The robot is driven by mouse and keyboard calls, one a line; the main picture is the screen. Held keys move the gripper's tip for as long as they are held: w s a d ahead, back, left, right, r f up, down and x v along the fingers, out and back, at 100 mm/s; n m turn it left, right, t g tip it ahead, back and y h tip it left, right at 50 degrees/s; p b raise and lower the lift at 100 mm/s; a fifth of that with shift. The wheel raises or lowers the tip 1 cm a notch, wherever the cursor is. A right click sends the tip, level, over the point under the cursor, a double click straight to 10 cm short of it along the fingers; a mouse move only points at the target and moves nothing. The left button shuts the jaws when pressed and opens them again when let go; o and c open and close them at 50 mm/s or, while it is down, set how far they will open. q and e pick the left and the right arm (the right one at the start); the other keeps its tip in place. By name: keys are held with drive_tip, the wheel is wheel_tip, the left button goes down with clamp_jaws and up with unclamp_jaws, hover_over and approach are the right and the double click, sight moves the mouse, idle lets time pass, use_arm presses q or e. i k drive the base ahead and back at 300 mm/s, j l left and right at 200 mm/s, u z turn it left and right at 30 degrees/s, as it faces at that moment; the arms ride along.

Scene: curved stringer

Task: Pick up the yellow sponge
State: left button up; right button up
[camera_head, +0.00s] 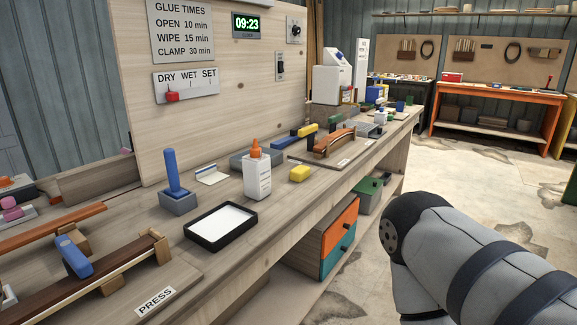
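The yellow sponge (300,173) is a small block lying on the wooden workbench (262,222), just right of the white glue bottle (257,177) with its orange cap. It looks unobstructed on top, with free space between it and the bench's front edge. One grey and black arm of mine shows at the lower right, in front of the bench and well apart from the sponge. Its gripper is out of sight. My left gripper is not in this view either.
A black tray with a white inside (221,226) and a blue-handled tool in a block (177,181) stand left of the bottle. A board with a curved brown piece (334,143) lies behind the sponge. Orange and teal drawers (339,237) sit under the bench.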

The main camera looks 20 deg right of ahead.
sight(301, 172)
drive_tip(key=i+l+u, duration=0.2)
drive_tip(key=l, duration=0.25)
drive_tip(key=i+l+u, duration=0.2)
drive_tip(key=l, duration=0.3)
drive_tip(key=l+u, duration=0.2)
drive_tip(key=l, duration=0.25)
